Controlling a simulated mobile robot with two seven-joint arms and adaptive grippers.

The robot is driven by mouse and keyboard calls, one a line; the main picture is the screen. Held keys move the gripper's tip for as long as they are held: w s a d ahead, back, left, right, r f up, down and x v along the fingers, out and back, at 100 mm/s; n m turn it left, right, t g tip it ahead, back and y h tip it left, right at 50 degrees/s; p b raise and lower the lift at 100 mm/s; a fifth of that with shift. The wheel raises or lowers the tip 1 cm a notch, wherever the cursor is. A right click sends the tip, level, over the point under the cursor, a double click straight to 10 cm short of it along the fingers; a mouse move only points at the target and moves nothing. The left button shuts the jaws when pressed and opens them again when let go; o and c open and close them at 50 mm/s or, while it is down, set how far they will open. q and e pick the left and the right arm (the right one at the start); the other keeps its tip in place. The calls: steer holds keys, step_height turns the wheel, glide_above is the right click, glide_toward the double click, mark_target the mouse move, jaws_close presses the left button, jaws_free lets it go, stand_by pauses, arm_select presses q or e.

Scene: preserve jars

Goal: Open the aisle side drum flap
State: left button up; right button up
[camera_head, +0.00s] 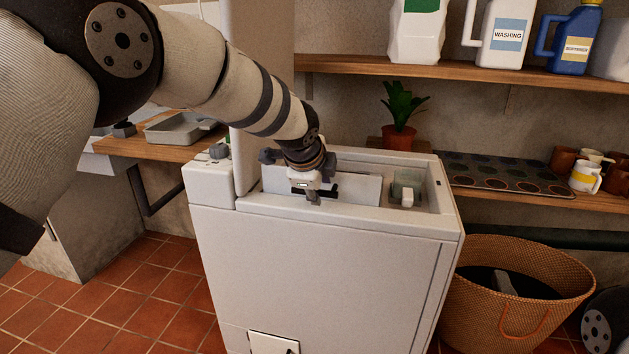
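A white top-loading washing machine (320,265) stands in the middle with its lid (243,160) upright at the left. In its top opening, a pale flat panel that looks like a drum flap (358,190) shows beside my gripper. My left gripper (314,196) points down into the opening, at or just above this panel. Its fingertips are small and dark here, so I cannot tell whether they touch or grip the panel. The second flap and the drum inside are not clear. My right gripper is not in view.
A pale green cup-like part with a white tab (407,198) sits at the right of the opening. A potted plant (399,135) and a muffin tray (505,174) stand behind. A wicker basket (515,320) stands at the right. Bottles line the upper shelf (450,74).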

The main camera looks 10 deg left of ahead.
arm_select(q)
steer(key=v, duration=0.9)
steer(key=s+a+f+n+g+h, duration=0.1)
steer(key=s+f+n+g, duration=0.15)
steer(key=s+f, duration=0.5)
steer(key=s+a+f+n+g, duration=0.1)
steer(key=s+f+n, duration=0.3)
steer(key=f, duration=0.7)
steer(key=s+f+n+g+h, duration=0.1)
steer(key=s+f+g, duration=0.1)
steer(key=s+f, duration=0.6)
steer(key=s+a+f+n+g+p, duration=0.1)
steer(key=s+a+f+n, duration=0.15)
steer(key=s+f, duration=0.4)
steer(key=s+a+f+n+g, duration=0.1)
steer(key=s+f+n, duration=0.2)
steer(key=s, duration=0.6)
steer(key=s+a+n+g+y, duration=0.1)
steer(key=s+a+n, duration=0.1)
steer(key=s, duration=0.7)
steer(key=s+a+n+g+y, duration=0.1)
steer(key=s+n, duration=0.3)
steer(key=s, duration=0.5)
steer(key=shift+a+g+p, duration=0.3)
steer(key=shift+a+g, duration=0.05)
steer(key=shift+a, duration=0.5)
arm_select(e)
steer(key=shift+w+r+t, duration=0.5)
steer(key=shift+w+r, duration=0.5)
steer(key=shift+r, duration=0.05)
